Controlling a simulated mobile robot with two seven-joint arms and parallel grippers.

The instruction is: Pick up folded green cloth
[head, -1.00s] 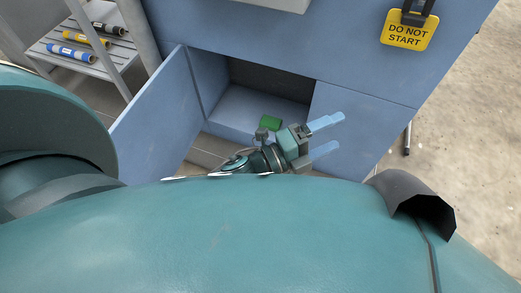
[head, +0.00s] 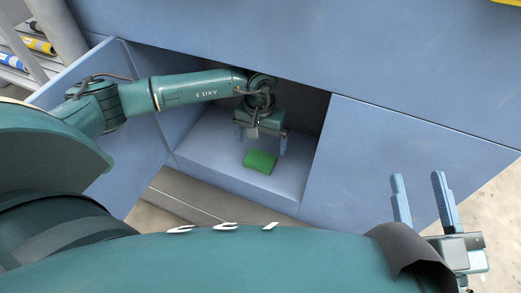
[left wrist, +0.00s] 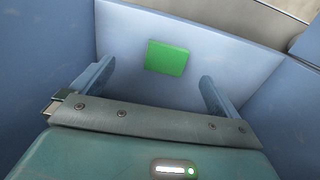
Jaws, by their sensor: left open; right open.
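The folded green cloth (head: 260,161) lies flat on the floor of the open blue cabinet compartment, near its front edge. It also shows in the left wrist view (left wrist: 166,57), ahead of and between the two fingers. My left gripper (head: 261,147) is inside the compartment, open and empty, pointing down above and just behind the cloth. In the left wrist view my left gripper (left wrist: 158,80) does not touch the cloth. My right gripper (head: 420,190) is open and empty, outside the cabinet in front of the closed panel at the right.
The compartment floor (head: 215,155) is bare around the cloth. The open door (head: 130,180) stands at the left, beneath my left arm. A closed blue panel (head: 365,165) bounds the opening at right. A rack with coloured rolls (head: 38,46) stands at the far left.

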